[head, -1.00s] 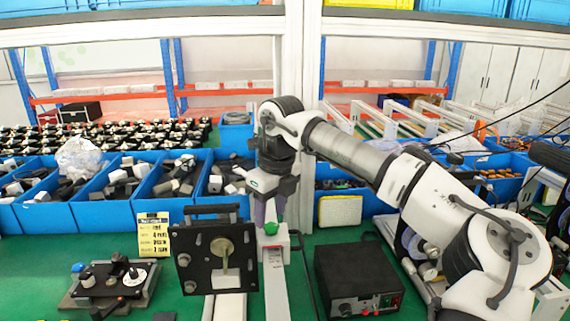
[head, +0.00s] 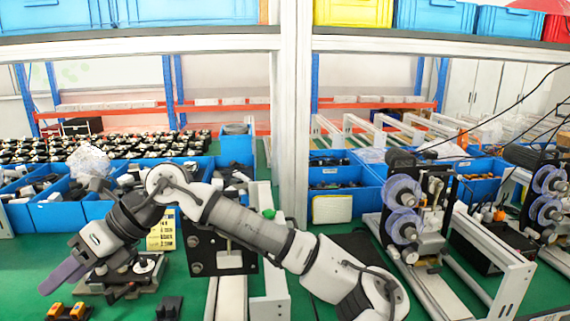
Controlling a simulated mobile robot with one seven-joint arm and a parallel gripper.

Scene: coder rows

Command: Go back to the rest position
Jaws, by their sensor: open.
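My gripper (head: 62,277) is at the lower left of the head view, at the end of my white and grey arm. Its purple-grey fingers point down and to the left, above the green bench. They look empty, and the gap between them is hard to make out at this angle. My arm runs from the lower right across the middle and hides part of the black upright plate fixture (head: 228,262) and of the yellow label card (head: 162,232).
A black fixture with a dial (head: 143,265) sits close behind my gripper. Orange-topped pieces (head: 68,311) lie at the lower left edge. Blue bins (head: 50,212) line the back left. Spool machines (head: 405,210) stand at the right. A white post (head: 291,120) rises mid-bench.

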